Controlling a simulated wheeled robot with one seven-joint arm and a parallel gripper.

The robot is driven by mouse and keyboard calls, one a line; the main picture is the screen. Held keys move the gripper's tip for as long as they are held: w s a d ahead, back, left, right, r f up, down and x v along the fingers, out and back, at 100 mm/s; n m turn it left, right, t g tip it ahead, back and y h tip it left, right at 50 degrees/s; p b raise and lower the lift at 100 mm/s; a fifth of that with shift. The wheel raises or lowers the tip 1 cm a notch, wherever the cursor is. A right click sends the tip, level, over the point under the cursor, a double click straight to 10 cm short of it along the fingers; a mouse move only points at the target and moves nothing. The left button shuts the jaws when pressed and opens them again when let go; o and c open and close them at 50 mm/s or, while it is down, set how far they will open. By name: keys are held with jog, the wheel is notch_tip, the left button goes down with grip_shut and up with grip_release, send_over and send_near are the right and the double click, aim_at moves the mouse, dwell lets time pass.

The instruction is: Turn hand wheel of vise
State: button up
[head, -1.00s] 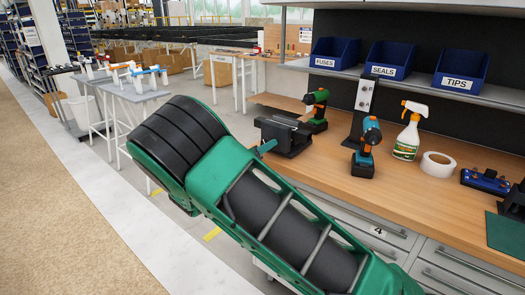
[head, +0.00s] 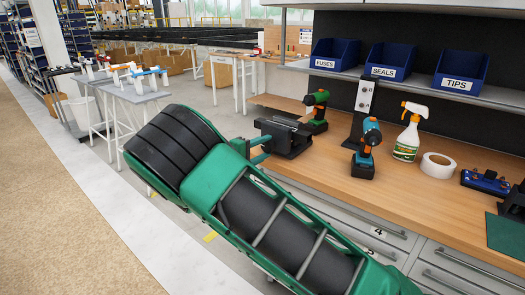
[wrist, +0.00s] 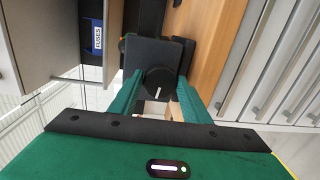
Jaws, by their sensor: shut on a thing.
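The black vise (head: 288,138) stands at the near left edge of the wooden bench in the head view, with a tan piece (head: 306,118) at its top. Its round black hand wheel (wrist: 158,82) faces the wrist camera and bears a short white mark, close to upright in that view. My gripper (head: 262,151) reaches the vise from the left. In the wrist view its two green fingers (wrist: 160,93) lie on either side of the wheel, shut on it. The wheel is hidden in the head view.
A green and black drill (head: 316,112) stands just behind the vise, and a teal one (head: 365,150) to its right. A spray bottle (head: 409,133) and a tape roll (head: 438,165) are farther right. Drawers (head: 372,228) lie below the bench top.

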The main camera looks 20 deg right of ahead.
jog(key=n, duration=0.4)
jog(key=shift+w+a, duration=0.1)
jog(key=shift+w, duration=0.1)
jog(key=n, duration=0.4)
jog(key=shift+g+h, duration=0.3)
jog(key=shift+h, duration=0.1)
jog(key=shift+f, duration=0.1)
jog(key=o, duration=1)
jog(key=shift+w, duration=0.1)
jog(key=v, duration=1)
jog(key=shift+a+f, duration=0.1)
jog(key=shift+a, duration=0.2)
